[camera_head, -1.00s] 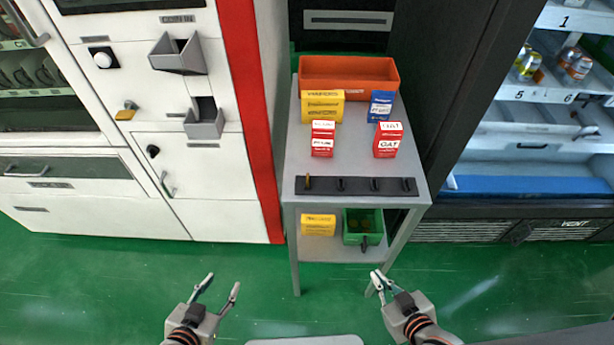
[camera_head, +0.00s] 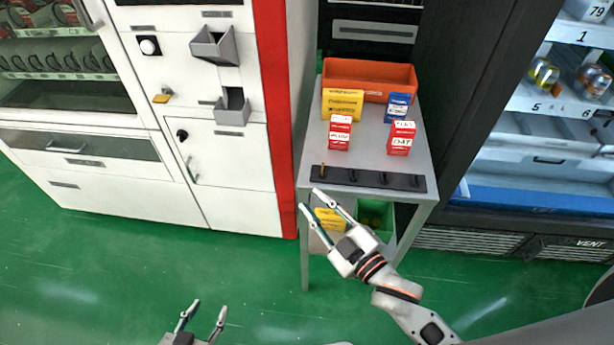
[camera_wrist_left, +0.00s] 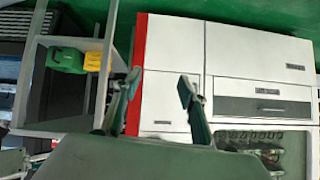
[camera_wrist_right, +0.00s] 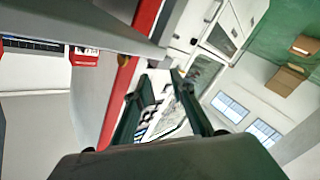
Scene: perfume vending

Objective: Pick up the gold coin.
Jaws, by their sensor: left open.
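The gold coin (camera_head: 322,170) looks like a small gold sliver standing in the leftmost slot of the black slotted strip (camera_head: 368,178) at the front edge of the grey cart top. A small gold-brown spot (camera_wrist_right: 124,60) in the right wrist view may be the same coin. My right gripper (camera_head: 310,200) is open and empty, just in front of and below the strip's left end in the head view. My left gripper (camera_head: 209,307) is open and empty, low over the green floor and away from the cart.
The grey cart (camera_head: 312,140) carries an orange bin (camera_head: 368,88), a yellow box (camera_head: 342,104), a blue box (camera_head: 397,108) and red boxes (camera_head: 340,132). Its lower shelf holds a green bin (camera_head: 377,218). A white machine (camera_head: 235,180) stands left, a dark display cabinet (camera_head: 480,110) right.

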